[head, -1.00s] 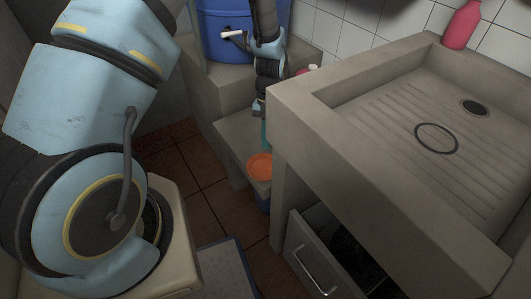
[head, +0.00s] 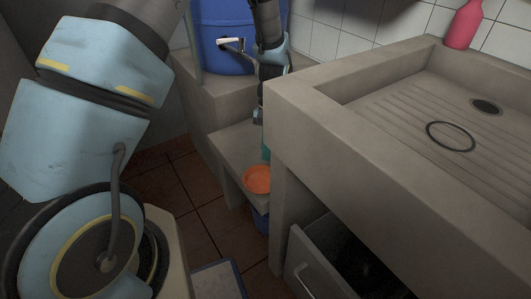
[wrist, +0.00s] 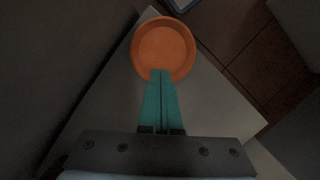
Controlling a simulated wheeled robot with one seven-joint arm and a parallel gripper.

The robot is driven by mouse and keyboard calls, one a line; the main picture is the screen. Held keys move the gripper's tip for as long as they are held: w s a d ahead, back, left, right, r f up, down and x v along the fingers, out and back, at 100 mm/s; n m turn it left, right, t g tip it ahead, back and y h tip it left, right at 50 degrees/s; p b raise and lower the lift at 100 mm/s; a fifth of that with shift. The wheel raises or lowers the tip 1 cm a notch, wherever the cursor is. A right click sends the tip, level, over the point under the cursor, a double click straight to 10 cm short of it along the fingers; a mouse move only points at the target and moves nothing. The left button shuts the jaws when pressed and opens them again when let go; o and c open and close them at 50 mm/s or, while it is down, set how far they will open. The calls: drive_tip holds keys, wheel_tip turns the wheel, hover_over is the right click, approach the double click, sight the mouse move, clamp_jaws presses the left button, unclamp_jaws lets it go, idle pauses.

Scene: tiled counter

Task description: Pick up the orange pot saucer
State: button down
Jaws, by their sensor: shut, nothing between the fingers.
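The orange pot saucer (head: 257,179) is a shallow round dish on the low concrete ledge beside the sink counter. In the wrist view the saucer (wrist: 163,46) lies near the ledge's edge. My gripper (wrist: 161,72) has teal fingers, shut together with nothing between them. Its fingertips overlap the near rim of the saucer in the wrist view; whether they touch it I cannot tell. In the head view my gripper (head: 265,153) points down just behind the saucer, partly hidden by the counter corner.
The concrete sink counter (head: 300,130) stands close on the right, holding a black ring (head: 451,136) and a pink bottle (head: 463,25). A grey drawer (head: 318,268) is open below it. A blue barrel (head: 226,40) with a tap stands behind. Tiled floor is open to the left.

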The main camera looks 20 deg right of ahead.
sight(254, 191)
drive_tip(key=x, duration=0.7)
drive_tip(key=shift+s+a, duration=0.1)
drive_tip(key=shift+s+a+r, duration=0.15)
drive_tip(key=shift+s+a, duration=0.7)
drive_tip(key=shift+s, duration=0.1)
drive_tip(key=shift+s+a, duration=0.4)
drive_tip(key=shift+s+a+r+p, duration=0.15)
drive_tip(key=shift+s+a+p, duration=0.45)
drive_tip(key=shift+s+a, duration=0.85)
drive_tip(key=shift+s, duration=0.1)
drive_tip(key=shift+w, duration=0.1)
